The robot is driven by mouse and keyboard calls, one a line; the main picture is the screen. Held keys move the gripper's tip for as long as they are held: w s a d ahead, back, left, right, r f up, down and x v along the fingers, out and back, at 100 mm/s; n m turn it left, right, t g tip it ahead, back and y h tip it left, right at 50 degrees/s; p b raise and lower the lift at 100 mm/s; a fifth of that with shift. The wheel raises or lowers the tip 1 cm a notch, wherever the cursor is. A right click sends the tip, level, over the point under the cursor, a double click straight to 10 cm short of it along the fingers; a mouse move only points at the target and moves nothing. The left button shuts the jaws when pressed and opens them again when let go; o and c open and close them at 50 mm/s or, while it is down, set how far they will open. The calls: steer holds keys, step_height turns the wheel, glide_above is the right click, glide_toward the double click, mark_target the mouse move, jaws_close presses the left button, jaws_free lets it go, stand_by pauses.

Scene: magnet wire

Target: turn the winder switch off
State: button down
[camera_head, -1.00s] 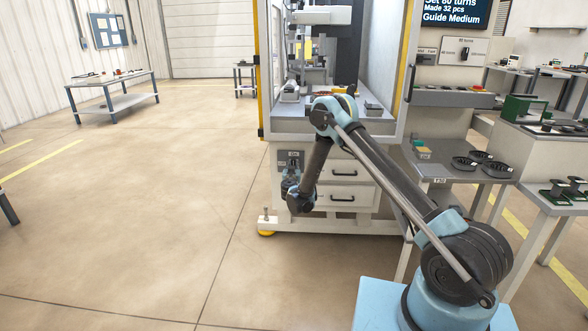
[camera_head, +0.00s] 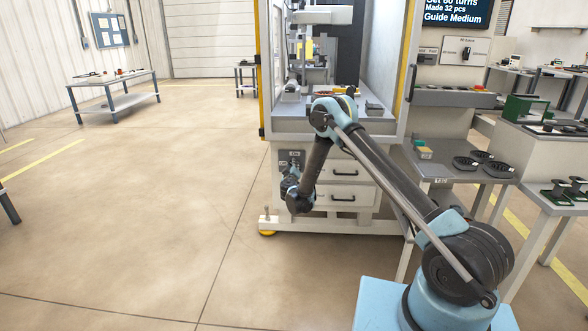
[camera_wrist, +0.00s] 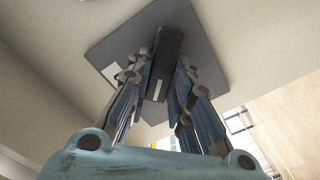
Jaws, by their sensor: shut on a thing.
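The winder switch is a black bar handle (camera_wrist: 168,62) with a white mark, on a grey plate (camera_wrist: 205,60) in the wrist view. My gripper (camera_wrist: 163,84) has its fingers on both sides of the handle and is shut on it. In the head view, the switch plate (camera_head: 284,156) is on the left of the cabinet front, with a small label that seems to read ON. My gripper (camera_head: 291,172) is in front of it there and hides the handle, so the switch position cannot be told from that view.
The winder cabinet (camera_head: 340,226) has drawers with black handles right of the switch. A side table (camera_head: 440,168) with black spools stands at its right. A low workbench (camera_head: 115,100) stands at the far left. The floor left of the cabinet is clear.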

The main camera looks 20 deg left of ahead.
steer(key=shift+s+a+f+n, duration=0.1)
steer(key=shift+f+n, duration=0.05)
steer(key=shift+n, duration=1.35)
steer(key=shift+s+a+f+n, duration=0.1)
steer(key=shift+n, duration=1.4)
steer(key=shift+a+f+n, duration=0.1)
steer(key=shift+f+n, duration=0.05)
steer(key=shift+n, duration=1.35)
steer(key=c, duration=1.4)
jaws_free()
steer(key=shift+f, duration=0.1)
steer(key=shift+c, duration=0.2)
steer(key=shift+d, duration=0.1)
steer(key=v, duration=0.7)
steer(key=shift+s, duration=0.15)
